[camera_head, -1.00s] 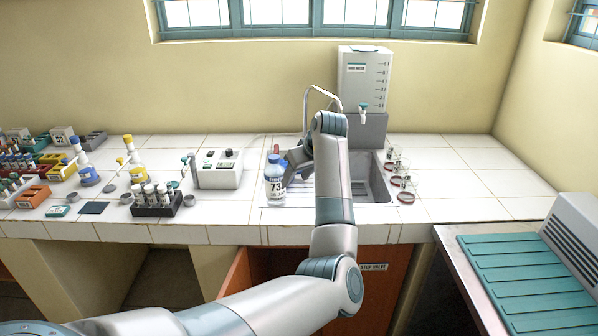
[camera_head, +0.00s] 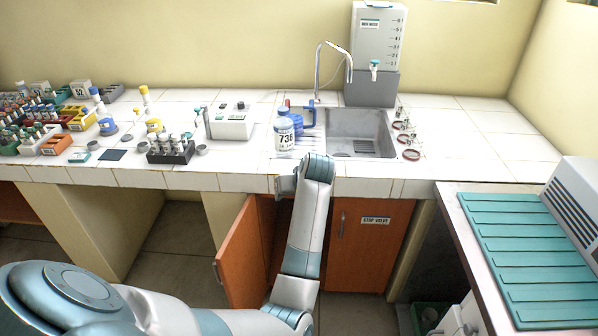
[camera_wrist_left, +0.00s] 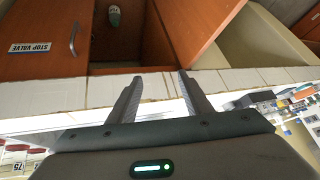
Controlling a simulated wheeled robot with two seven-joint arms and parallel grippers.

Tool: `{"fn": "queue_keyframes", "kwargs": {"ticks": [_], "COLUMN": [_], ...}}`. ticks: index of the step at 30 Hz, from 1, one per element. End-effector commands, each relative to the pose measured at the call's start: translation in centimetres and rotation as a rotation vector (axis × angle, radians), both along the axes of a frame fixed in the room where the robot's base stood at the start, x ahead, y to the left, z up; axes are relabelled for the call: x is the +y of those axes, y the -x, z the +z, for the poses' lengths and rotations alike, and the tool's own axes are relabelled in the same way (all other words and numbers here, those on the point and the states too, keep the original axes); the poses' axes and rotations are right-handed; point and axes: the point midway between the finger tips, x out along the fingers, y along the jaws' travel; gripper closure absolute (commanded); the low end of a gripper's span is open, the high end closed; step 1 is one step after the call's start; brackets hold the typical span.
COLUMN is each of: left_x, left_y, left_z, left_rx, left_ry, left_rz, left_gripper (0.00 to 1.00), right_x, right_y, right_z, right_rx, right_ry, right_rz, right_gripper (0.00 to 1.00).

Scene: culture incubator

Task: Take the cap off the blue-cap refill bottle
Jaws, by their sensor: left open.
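The refill bottle (camera_head: 284,137) stands upright on the white counter, just left of the sink, in the head view. Its blue cap (camera_head: 283,111) is on top and its label has large dark digits. My left gripper (camera_head: 285,184) is in front of the counter's front edge, lower than the bottle and apart from it. In the left wrist view its two fingers (camera_wrist_left: 158,96) are spread with nothing between them. I cannot make out the bottle in the wrist view. My right gripper does not show.
The sink (camera_head: 362,128) and tap (camera_head: 320,70) are right of the bottle. A blue object (camera_head: 304,116) is close behind it. An orange cupboard door (camera_head: 240,255) stands open below the counter. A control box (camera_head: 231,124) and tube racks (camera_head: 170,152) are to the left.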

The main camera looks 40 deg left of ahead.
Motion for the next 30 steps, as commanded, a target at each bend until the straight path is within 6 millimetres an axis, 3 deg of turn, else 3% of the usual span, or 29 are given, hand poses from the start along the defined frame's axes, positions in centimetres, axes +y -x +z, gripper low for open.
{"fn": "queue_keyframes", "kwargs": {"ticks": [1, 8, 15, 21, 30], "left_x": [-0.2, -3.0, -7.9, -12.2, -16.3], "left_y": [1.8, 8.7, 17.3, 23.7, 29.5], "left_z": [-1.6, -6.9, -11.1, -13.1, -14.7], "left_rx": [0.018, 0.077, 0.148, 0.193, 0.234], "left_ry": [-0.012, -0.032, -0.009, 0.038, 0.105], "left_rz": [-0.034, -0.237, -0.485, -0.663, -0.823], "left_gripper": [0.55, 0.55, 0.55, 0.55, 0.55], "right_x": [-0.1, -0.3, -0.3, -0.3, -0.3], "right_y": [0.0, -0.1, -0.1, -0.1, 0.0], "right_z": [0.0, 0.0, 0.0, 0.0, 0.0], "right_rx": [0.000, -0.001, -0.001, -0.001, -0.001], "right_ry": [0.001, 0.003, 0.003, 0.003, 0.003], "right_rz": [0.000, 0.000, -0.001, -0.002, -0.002], "right_gripper": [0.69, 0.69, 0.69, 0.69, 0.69]}}
